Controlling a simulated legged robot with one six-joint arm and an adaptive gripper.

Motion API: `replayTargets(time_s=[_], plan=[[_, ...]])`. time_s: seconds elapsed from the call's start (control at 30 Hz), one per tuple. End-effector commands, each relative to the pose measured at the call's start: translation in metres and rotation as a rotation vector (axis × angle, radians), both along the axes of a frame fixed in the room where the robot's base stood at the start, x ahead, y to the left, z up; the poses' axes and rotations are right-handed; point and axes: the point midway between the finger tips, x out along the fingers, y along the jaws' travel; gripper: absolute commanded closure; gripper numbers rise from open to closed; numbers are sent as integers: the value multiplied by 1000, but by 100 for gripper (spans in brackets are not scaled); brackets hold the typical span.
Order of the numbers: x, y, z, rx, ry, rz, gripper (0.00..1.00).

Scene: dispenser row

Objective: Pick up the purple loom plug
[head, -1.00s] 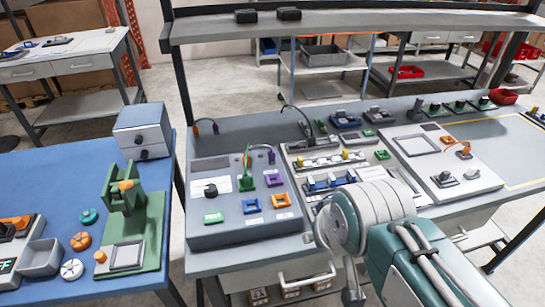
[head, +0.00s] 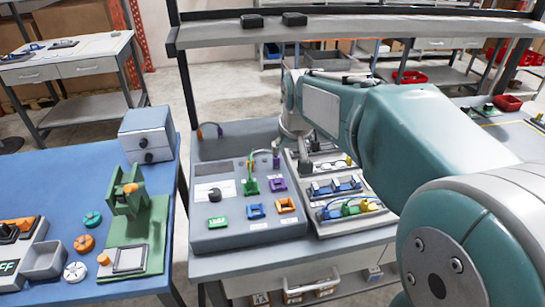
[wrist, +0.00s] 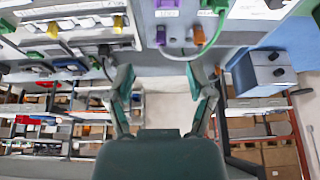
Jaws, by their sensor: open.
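The purple loom plug (head: 276,162) stands upright at the back right of the grey dispenser panel (head: 215,240), at one end of an arched pale cable. In the wrist view the purple plug (wrist: 161,35) is above and between my fingertips, with a gap. My gripper (wrist: 166,77) is open and empty, its two fingers apart over the bench's back side. In the head view my arm covers much of the right side, and the fingers are hard to make out there. A purple socket block (head: 278,185) sits just in front of the plug.
An orange plug (wrist: 198,35) stands close beside the purple one. A green block (head: 250,186) sits left of the purple socket. Another cable with purple and orange ends (head: 209,128) lies behind the panel. A connector tray (head: 340,195) stands to the right.

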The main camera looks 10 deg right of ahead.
Motion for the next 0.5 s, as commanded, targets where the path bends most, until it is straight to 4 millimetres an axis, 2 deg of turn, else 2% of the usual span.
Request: replayTargets(time_s=[0.03,0.1,0.2,0.37,0.5], plan=[[19,-1,-9,0,11,1,31],[39,-1,-17,1,17,3,31],[58,-2,-27,1,22,5,31],[71,-2,-35,0,24,7,31],[79,-2,-54,0,28,7,31]])
